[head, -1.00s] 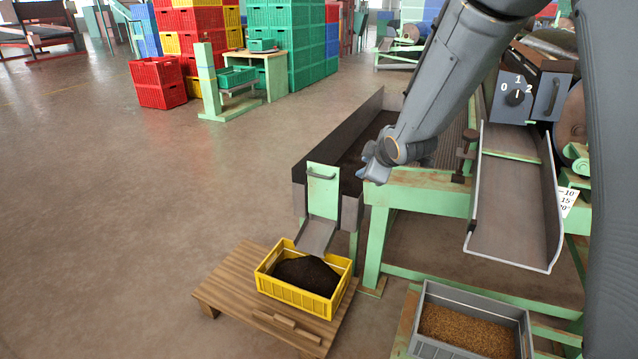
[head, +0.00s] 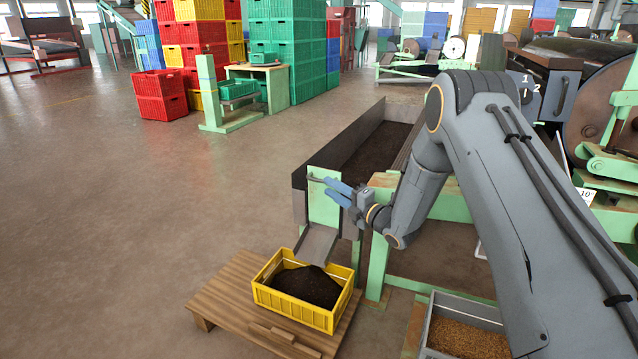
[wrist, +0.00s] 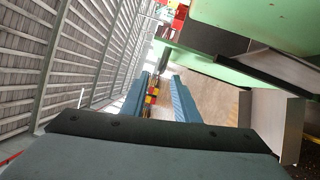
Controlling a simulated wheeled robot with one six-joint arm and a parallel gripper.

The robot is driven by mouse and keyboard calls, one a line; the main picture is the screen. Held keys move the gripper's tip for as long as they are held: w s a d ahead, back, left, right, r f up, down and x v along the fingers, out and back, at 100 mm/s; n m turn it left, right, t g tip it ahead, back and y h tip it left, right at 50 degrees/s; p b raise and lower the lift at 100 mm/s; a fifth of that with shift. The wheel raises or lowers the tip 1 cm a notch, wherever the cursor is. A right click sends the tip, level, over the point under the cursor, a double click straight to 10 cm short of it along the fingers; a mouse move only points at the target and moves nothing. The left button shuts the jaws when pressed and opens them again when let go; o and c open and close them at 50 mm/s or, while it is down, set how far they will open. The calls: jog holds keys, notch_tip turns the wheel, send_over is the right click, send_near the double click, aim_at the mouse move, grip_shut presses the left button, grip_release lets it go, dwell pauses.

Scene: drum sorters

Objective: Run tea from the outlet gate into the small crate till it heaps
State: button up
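The small yellow crate (head: 292,311) sits on a low wooden stand below the spout. Dark tea (head: 308,284) is mounded in it, highest on the spout side, around rim level there. The outlet gate (head: 322,206), a pale green plate, stands at the end of the dark trough, above a grey metal spout (head: 316,243). No falling tea can be made out.
The long trough (head: 365,150) with dark tea runs back from the gate. A grey crate (head: 466,310) of brown material stands at lower right, partly behind my arm. Green machine framing is close on the right. Floor to the left is clear.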

aim_at(319, 180)
jog(key=b+x, duration=0.1)
jog(key=x, duration=0.5)
jog(key=shift+w+a+b, duration=0.15)
jog(key=shift+a+b, duration=0.05)
jog(key=shift+b, duration=0.1)
grip_shut()
